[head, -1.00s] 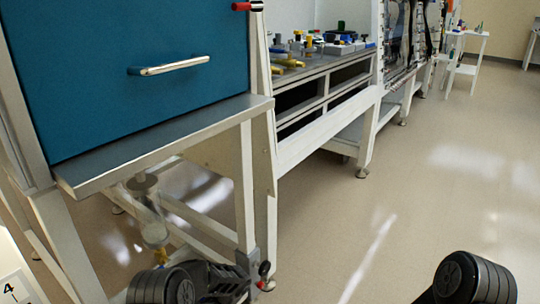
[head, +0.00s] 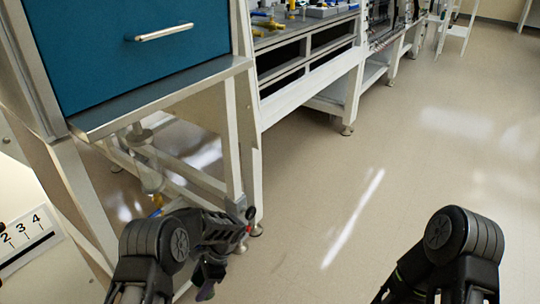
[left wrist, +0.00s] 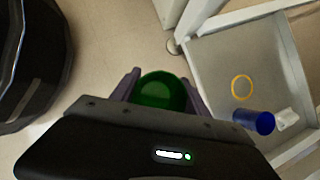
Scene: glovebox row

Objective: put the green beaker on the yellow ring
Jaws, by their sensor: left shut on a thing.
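The green beaker (left wrist: 162,92) shows in the left wrist view between the two fingers of my left gripper (left wrist: 160,76), which is shut on it. The yellow ring (left wrist: 242,87) lies flat on a grey surface (left wrist: 215,68) with raised pale edges, to the right of the beaker in that view and apart from it. In the head view my left gripper (head: 206,281) shows only in part at the bottom, and I cannot make out the beaker or the ring there. My right gripper is out of view; only part of that arm shows.
A blue cylinder (left wrist: 254,122) and a small white object (left wrist: 287,119) lie near the ring. A blue-fronted cabinet (head: 130,50) on a pale frame stands at the left. A long bench (head: 310,85) runs behind it. The floor (head: 330,190) at centre and right is clear.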

